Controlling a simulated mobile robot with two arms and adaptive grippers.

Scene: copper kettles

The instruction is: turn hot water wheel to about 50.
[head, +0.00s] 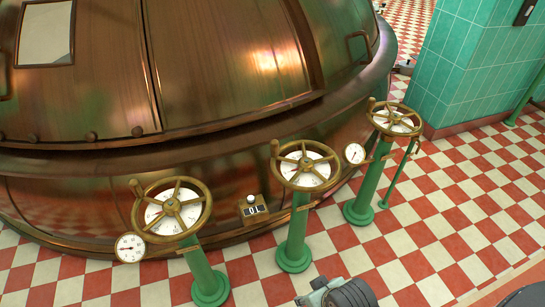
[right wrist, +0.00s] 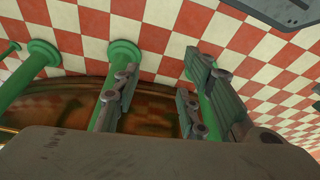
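Three brass spoked handwheels stand on green posts in front of the copper kettle: a left wheel (head: 173,210), a middle wheel (head: 305,165) and a right wheel (head: 395,118). Each has a white dial beneath its spokes. I cannot read the dials or tell which wheel is for hot water. My right gripper (right wrist: 160,100) shows in the right wrist view with its fingers apart and nothing visible between them. Green posts (right wrist: 122,55) show behind it; no wheel is clearly visible there. My left gripper is not in view.
The large copper kettle (head: 225,65) fills the upper left. Small round gauges sit by the left wheel (head: 130,247) and between the middle and right wheels (head: 354,153). A small counter box (head: 252,208) is on the kettle's base. A green tiled pillar (head: 470,60) stands at right.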

